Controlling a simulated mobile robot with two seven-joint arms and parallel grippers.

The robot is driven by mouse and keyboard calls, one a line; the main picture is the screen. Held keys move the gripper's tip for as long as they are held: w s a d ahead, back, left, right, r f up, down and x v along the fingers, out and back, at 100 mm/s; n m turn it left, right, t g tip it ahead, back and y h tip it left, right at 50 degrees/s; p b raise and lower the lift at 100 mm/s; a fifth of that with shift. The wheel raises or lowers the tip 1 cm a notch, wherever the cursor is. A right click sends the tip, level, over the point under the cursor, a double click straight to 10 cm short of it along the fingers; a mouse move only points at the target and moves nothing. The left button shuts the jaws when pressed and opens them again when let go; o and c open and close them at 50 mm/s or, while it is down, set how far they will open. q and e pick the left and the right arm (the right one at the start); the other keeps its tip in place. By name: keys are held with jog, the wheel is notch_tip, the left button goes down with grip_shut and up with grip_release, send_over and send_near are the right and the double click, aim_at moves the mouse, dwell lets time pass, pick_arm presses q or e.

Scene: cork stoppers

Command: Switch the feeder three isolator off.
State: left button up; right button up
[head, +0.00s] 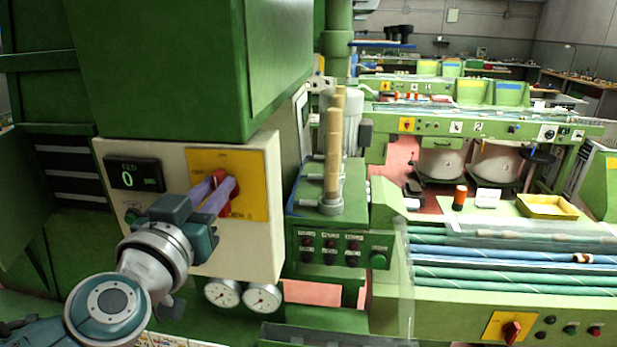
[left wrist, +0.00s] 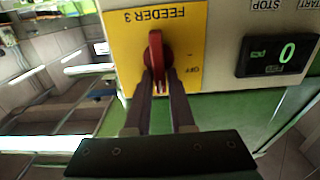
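The feeder three isolator is a red handle (head: 219,178) on a yellow plate (head: 253,176) on the pale control panel. In the left wrist view the red handle (left wrist: 156,52) stands upright on the yellow plate (left wrist: 123,45), whose upside-down lettering reads FEEDER 3, with OFF beside the handle. My left gripper (head: 219,190) has its two fingers along either side of the handle. In the left wrist view the left gripper (left wrist: 160,82) has the handle filling the gap between the fingertips, so it looks shut on it. The fingers hide part of the handle. My right gripper is not in view.
A display (head: 134,174) reading 0 is left of the plate. Two round gauges (head: 242,295) sit below the panel. A green cabinet (head: 160,70) overhangs it. To the right are a button box (head: 340,245) and another red switch on yellow (head: 511,330).

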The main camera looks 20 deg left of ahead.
pick_arm(q)
grip_shut()
dwell(0.4)
jog(key=n+b, duration=0.1)
jog(key=n, duration=0.5)
jog(key=a+f+n+b, duration=0.1)
jog(key=n, duration=0.5)
jog(key=n+b, duration=0.2)
jog(key=n, duration=0.3)
jog(key=shift+s+a+f+n, duration=0.2)
jog(key=shift+a+f+n, duration=0.15)
jog(key=shift+f+n, duration=0.05)
dwell(0.4)
jog(key=shift+o, duration=2.4)
grip_release()
